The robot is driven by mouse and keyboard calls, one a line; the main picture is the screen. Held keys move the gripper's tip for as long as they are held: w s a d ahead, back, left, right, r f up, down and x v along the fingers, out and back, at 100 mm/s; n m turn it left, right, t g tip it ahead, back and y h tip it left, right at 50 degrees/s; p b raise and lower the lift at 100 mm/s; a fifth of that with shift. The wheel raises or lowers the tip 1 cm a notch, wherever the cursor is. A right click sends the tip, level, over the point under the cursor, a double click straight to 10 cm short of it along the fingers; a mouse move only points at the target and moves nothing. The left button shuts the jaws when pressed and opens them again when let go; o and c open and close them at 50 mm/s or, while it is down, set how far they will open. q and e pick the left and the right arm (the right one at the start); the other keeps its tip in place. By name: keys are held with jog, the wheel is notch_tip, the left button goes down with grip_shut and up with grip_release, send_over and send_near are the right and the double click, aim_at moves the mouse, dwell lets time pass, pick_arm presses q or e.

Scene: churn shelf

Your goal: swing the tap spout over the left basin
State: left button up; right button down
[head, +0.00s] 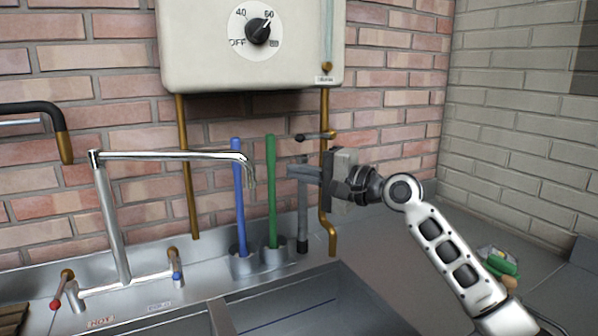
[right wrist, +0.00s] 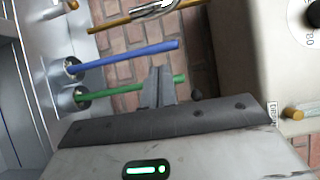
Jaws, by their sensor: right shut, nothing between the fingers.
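The chrome tap spout (head: 175,155) runs from the top of its upright post at left toward the right. A piece of chrome, likely the spout end (right wrist: 155,9), shows at the top of the right wrist view. The left basin (head: 175,326) shows only in part at the bottom edge. My right gripper (head: 290,173) is shut and empty, right of the spout tip and apart from it; its fingers show in the wrist view (right wrist: 159,88). My left gripper is not in view.
A blue handle (head: 238,195) and a green handle (head: 271,190) stand in holders behind the basins, between the spout and my gripper. A water heater (head: 250,60) hangs above. A brass pipe (head: 325,215) runs down near my gripper. Red-tipped (head: 67,274) and blue-tipped (head: 174,258) tap levers sit low left.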

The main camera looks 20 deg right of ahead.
jog(key=w+a+p, duration=0.2)
jog(key=a, duration=0.4)
jog(key=shift+w+p, duration=0.25)
jog(key=shift+p, duration=0.15)
jog(key=shift+a+f, duration=0.15)
jog(key=shift+a, duration=0.05)
